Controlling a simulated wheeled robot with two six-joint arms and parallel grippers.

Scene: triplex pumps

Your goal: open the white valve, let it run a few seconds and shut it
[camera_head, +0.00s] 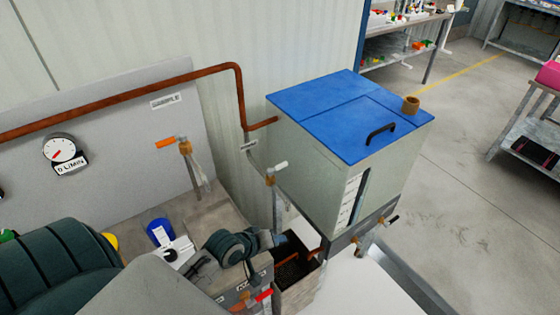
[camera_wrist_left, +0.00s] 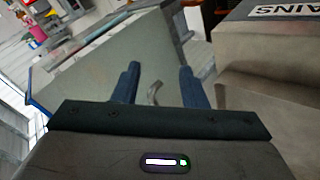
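The white-handled valve (camera_head: 280,165) sits on a brass body on a thin vertical pipe, left of the blue-lidded tank. Its handle points up and to the right. My right gripper is in neither view.
The tank (camera_head: 320,170) stands close to the right, with a dark-handled valve (camera_head: 391,220) low on its front. An orange-handled valve (camera_head: 167,143) and a round dial (camera_head: 62,151) are to the left. A red-handled valve (camera_head: 262,296) is below. Open floor (camera_head: 480,180) lies right.

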